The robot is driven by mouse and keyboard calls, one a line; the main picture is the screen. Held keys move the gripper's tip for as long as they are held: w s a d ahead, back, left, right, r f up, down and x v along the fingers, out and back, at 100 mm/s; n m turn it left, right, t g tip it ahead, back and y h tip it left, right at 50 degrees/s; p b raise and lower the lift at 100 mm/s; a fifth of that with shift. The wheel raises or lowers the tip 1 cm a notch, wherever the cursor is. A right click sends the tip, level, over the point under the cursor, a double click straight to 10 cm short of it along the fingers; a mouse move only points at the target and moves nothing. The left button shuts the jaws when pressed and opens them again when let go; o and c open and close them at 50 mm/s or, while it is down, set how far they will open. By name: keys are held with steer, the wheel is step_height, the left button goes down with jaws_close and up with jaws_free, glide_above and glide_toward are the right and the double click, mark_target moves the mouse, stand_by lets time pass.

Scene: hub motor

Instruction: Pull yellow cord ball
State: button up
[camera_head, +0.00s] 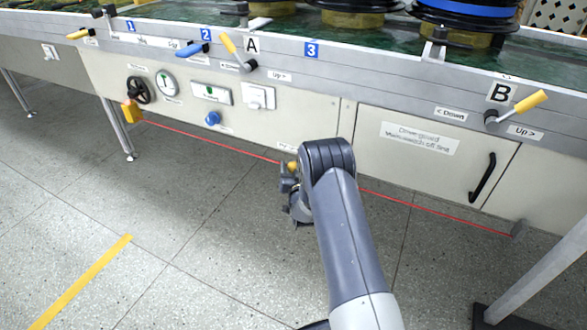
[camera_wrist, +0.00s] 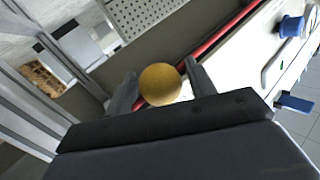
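The yellow cord ball (camera_head: 292,167) sits on a red cord (camera_head: 215,144) that runs along the front of the bench. In the wrist view the yellow ball (camera_wrist: 160,84) lies between the two fingers of my gripper (camera_wrist: 162,88). A narrow gap shows between the ball and the right finger; the left finger is very close to its edge, and contact there is unclear. The red cord (camera_wrist: 207,43) passes behind the ball. In the head view my gripper (camera_head: 290,188) is at the ball, partly hidden by my own wrist. The cord looks nearly straight.
The bench front carries a black handwheel (camera_head: 139,90), a gauge (camera_head: 167,82), a blue knob (camera_head: 212,118) and yellow-handled levers A (camera_head: 238,52) and B (camera_head: 518,106). A cabinet door with a black handle (camera_head: 482,177) is at right. The floor in front is open.

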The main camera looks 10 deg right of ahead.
jaws_close()
steer(key=s+a, duration=0.1)
steer(key=s, duration=0.1)
steer(key=s+a, duration=0.1)
steer(key=shift+s+a, duration=0.35)
steer(key=shift+o, duration=1)
jaws_free()
steer(key=s+p, duration=0.3)
steer(key=s, duration=0.7)
steer(key=shift+s+a, duration=0.2)
steer(key=shift+s, duration=0.2)
